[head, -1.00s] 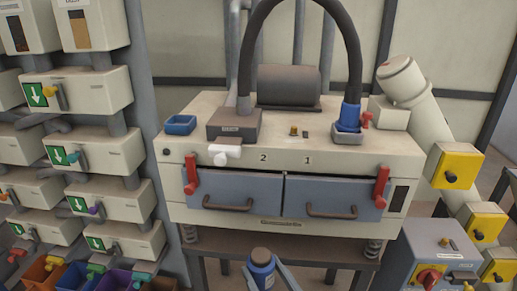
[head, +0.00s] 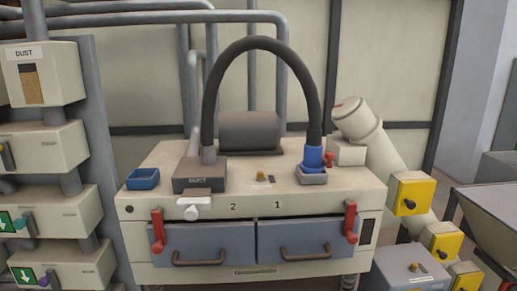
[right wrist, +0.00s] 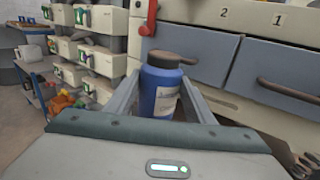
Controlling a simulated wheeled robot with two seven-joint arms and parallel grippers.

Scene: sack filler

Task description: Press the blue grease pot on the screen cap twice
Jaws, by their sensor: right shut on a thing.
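The blue grease pot (right wrist: 158,98) has a dark lid and a pale label. It stands upright between the fingers of my right gripper (right wrist: 162,86), which is shut on it, in front of the machine's drawers. Neither the pot nor this gripper shows in the head view now. On the machine top (head: 230,165), a small brass-coloured cap (head: 261,176) sits behind the numbers 2 and 1; I cannot tell for sure that it is the screen cap. My left gripper is not in view.
The machine has two grey drawers (head: 208,245) with red levers (head: 158,231) at their sides. A black hose (head: 264,46) arches from a grey duct box (head: 200,175) to a blue fitting (head: 313,158). A blue tray (head: 143,178) stands at the top left. Yellow switch boxes (head: 412,193) are at the right.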

